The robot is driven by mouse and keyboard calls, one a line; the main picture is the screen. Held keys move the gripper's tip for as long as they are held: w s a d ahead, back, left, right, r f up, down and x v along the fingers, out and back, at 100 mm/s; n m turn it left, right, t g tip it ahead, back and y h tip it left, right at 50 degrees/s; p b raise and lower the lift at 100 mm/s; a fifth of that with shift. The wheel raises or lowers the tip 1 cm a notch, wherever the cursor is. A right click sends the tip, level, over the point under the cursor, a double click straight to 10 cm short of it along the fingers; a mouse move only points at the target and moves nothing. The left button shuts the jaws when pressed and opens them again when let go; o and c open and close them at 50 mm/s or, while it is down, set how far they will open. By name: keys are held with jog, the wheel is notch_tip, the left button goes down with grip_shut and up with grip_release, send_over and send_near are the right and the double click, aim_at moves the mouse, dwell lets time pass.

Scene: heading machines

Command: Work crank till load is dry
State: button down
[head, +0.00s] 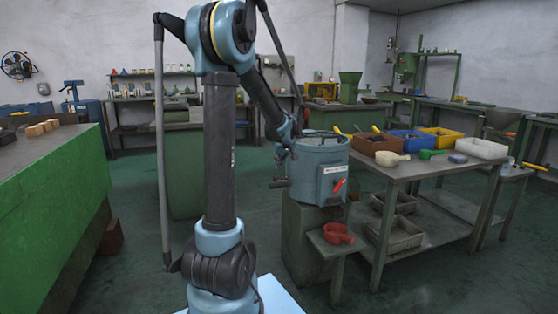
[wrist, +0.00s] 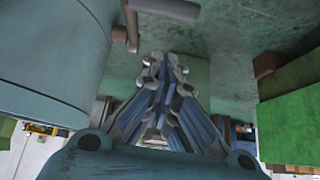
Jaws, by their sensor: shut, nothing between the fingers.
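The blue-grey drum machine (head: 318,168) stands on a green-grey pedestal (head: 300,235) right of my arm, with a small label and a red lever (head: 339,186) on its front. Its crank (head: 280,183) sticks out at the drum's left side. My gripper (head: 284,154) is by the drum's upper left side, above the crank. In the wrist view my gripper (wrist: 163,65) is shut and empty.
A red scoop-like pan (head: 338,233) sits on a low stand before the drum. A table (head: 400,176) with coloured bins stands close at right. A long green bench (head: 50,190) is at left. Floor is open between bench and pedestal, around my arm.

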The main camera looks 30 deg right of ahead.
aim_at(278, 183)
jog(key=x, duration=0.3)
jog(key=shift+w+f, duration=0.25)
jog(key=shift+f, duration=0.05)
notch_tip(278, 183, down, 3)
jog(key=shift+s, duration=0.2)
jog(key=shift+s+f, duration=0.1)
jog(key=shift+f, duration=0.45)
jog(key=shift+s+a+f, duration=0.1)
jog(key=shift+s+f, duration=0.1)
jog(key=shift+f, duration=0.3)
jog(key=shift+s+f, duration=0.25)
jog(key=shift+f, duration=0.2)
jog(key=shift+r, duration=0.15)
jog(key=r, duration=0.4)
jog(key=shift+w+a, duration=0.1)
jog(key=shift+w, duration=0.2)
jog(key=s+v, duration=0.1)
jog(key=v, duration=0.8)
jog(key=shift+s, duration=0.2)
